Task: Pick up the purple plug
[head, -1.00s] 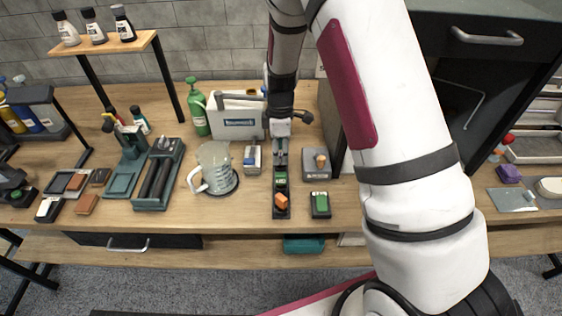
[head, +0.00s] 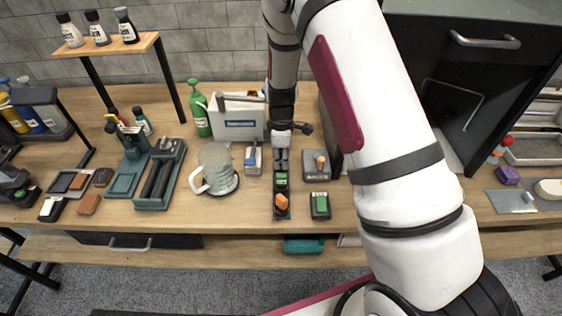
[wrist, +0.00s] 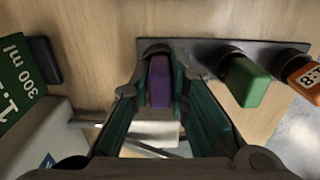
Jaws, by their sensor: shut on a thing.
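The purple plug (wrist: 160,84) shows in the wrist view between the two fingers of my gripper (wrist: 158,92), which is shut on it. The plug stands at the end of a dark rail (wrist: 207,52); whether it is seated or slightly raised, I cannot tell. Beside it on the rail are a green plug (wrist: 245,84) and an orange plug (wrist: 304,76). In the head view my gripper (head: 281,155) points down over the far end of the rail (head: 281,214), hiding the purple plug. The green plug (head: 281,179) and orange plug (head: 281,202) are nearer the front.
A white box (head: 238,122) stands just behind left of my gripper. A glass mug (head: 214,165) and a small grey device (head: 253,160) are to the left. A grey block (head: 315,165) and a green-topped block (head: 320,205) sit close on the right.

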